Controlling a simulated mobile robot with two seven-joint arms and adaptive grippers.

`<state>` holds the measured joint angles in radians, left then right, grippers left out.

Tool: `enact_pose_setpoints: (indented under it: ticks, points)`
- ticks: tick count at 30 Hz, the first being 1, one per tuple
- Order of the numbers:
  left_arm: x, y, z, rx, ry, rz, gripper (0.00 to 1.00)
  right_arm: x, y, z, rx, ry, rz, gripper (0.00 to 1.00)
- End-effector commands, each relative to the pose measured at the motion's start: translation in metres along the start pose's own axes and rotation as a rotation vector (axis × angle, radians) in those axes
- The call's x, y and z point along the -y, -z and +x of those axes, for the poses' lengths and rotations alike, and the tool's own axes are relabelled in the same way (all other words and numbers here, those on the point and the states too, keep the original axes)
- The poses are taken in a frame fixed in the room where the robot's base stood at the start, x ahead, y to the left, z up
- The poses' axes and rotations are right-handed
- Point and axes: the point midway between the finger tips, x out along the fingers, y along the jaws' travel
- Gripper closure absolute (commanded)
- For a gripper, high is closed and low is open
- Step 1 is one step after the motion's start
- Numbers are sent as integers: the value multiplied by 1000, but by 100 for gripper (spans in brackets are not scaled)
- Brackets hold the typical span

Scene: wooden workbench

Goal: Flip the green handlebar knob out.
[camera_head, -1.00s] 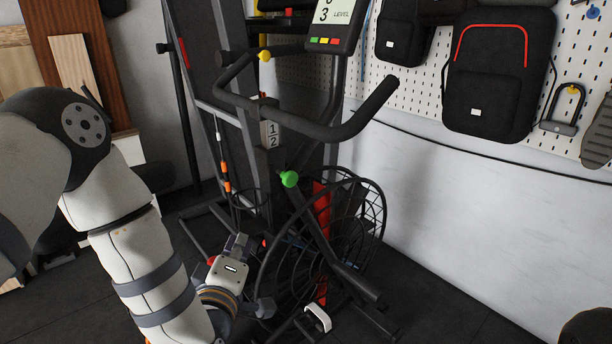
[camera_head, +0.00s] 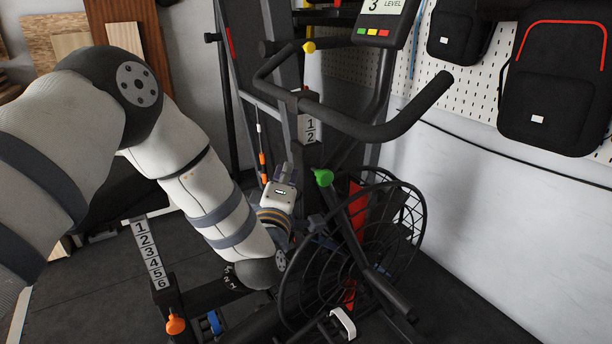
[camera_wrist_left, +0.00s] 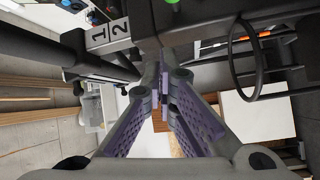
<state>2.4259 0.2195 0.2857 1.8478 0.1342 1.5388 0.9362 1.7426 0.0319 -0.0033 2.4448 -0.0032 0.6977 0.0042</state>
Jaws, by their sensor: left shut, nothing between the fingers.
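The green handlebar knob (camera_head: 323,177) sits on the exercise bike's frame, below the black handlebar (camera_head: 365,130). A bit of the green knob also shows at the top edge of the left wrist view (camera_wrist_left: 172,2). My left gripper (camera_head: 287,168) is just left of the knob in the head view, at about its height, apart from it in the picture. In the left wrist view the left gripper's purple-padded fingers (camera_wrist_left: 162,95) meet at the tips, shut with nothing between them. My right gripper is not in view.
A spoked fan wheel (camera_head: 395,230) in a cage is below and right of the knob. A yellow knob (camera_head: 309,47) is on the upper bar, and a post marked 1 and 2 (camera_head: 310,127) stands close by. An orange knob (camera_head: 175,325) is at lower left.

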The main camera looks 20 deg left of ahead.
Motion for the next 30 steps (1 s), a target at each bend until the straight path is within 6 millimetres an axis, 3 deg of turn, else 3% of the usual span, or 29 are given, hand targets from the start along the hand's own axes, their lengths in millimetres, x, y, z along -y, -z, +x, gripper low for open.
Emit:
enact_pose_setpoints:
  ticks: [4,6,12,25,30]
  points:
    - [1,0,32,-1,-1,1,100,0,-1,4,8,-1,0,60]
    - [1,-16,23,7,2,1,100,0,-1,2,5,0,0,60]
    - [1,-35,16,2,2,0,100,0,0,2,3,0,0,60]
    - [-1,-39,13,1,1,0,100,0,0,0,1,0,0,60]
    - [-8,-51,-3,3,0,-1,100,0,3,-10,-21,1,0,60]
